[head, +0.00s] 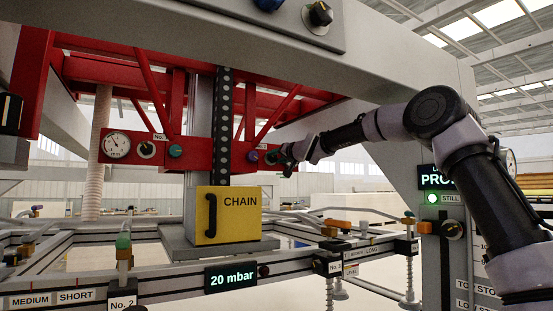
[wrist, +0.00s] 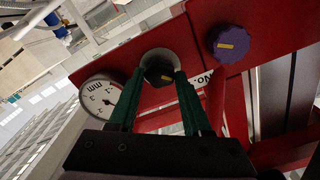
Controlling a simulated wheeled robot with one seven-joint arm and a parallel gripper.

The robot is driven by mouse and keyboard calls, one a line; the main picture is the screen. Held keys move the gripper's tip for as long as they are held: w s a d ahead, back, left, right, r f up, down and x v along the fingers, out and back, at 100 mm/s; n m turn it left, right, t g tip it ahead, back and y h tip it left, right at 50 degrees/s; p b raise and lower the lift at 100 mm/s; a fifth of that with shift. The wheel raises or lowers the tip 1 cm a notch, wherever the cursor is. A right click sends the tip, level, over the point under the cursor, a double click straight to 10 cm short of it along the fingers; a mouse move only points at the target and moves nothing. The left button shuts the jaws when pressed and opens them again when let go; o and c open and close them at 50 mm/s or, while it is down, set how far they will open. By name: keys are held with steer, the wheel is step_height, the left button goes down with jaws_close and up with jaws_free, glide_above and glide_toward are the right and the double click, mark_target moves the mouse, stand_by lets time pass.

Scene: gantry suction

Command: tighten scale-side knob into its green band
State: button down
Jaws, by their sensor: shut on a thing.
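In the wrist view, a dark knob (wrist: 158,78) with a yellow mark sits on a pale round plate on the red beam (wrist: 255,18). My gripper (wrist: 161,74) has its green fingers on either side of the knob, shut on it. A round white gauge (wrist: 101,97) marked "mm" is just left of the knob. A green band is not clear to see from here. In the head view, my gripper (head: 287,160) is at the right end of the red beam and hides the knob.
A purple knob (wrist: 230,43) with a yellow mark is right of my gripper, and red struts run below it. A grey post with a lit STILL sign (head: 449,198) stands right.

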steer(key=shift+c, duration=1.7)
jaws_free()
steer(key=v, duration=1)
steer(key=shift+s+d, duration=0.3)
